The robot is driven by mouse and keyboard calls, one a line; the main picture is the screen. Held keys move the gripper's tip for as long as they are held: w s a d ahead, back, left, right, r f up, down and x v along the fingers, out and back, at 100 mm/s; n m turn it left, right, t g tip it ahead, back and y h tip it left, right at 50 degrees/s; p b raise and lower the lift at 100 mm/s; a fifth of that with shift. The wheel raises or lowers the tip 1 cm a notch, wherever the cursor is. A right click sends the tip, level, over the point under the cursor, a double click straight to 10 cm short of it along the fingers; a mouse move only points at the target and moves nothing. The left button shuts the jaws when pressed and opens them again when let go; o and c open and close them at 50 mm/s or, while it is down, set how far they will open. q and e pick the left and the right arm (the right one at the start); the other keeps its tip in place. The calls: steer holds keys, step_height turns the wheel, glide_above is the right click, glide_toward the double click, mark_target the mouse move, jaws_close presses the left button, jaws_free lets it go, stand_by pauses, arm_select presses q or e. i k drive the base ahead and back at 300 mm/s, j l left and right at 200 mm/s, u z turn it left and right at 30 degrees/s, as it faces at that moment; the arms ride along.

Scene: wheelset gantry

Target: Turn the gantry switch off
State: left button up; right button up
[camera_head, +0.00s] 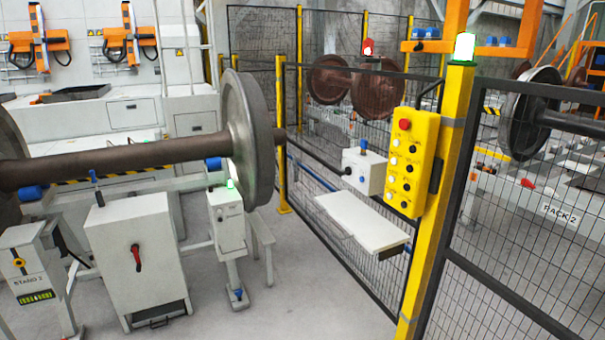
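A yellow control box (424,150) hangs on the yellow gantry post (460,105). It carries a red button (404,124) at the top and rows of small white and black buttons below. A green lamp (464,46) glows on top of the post. A grey cabinet (163,235) at lower left has a red rotary handle (136,257) that stands roughly upright. No readable label shows which of these is the gantry switch. Neither of my grippers is in view.
A wheelset (247,120) rests on stands at left, beside a small box with a green lamp (230,184). A mesh fence (540,270) runs behind and right of the post. A white shelf (362,222) juts out near the fence. Floor (270,310) at front centre is clear.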

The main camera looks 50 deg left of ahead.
mark_target(347, 171)
steer(key=u, duration=1.5)
steer(key=i+j, duration=0.55)
steer(key=i, duration=0.25)
steer(key=i+j+z, duration=0.15)
steer(key=i+j, duration=0.4)
steer(key=i, duration=0.25)
steer(key=i+j, duration=0.6)
steer(key=i, duration=0.15)
steer(key=z, duration=0.05)
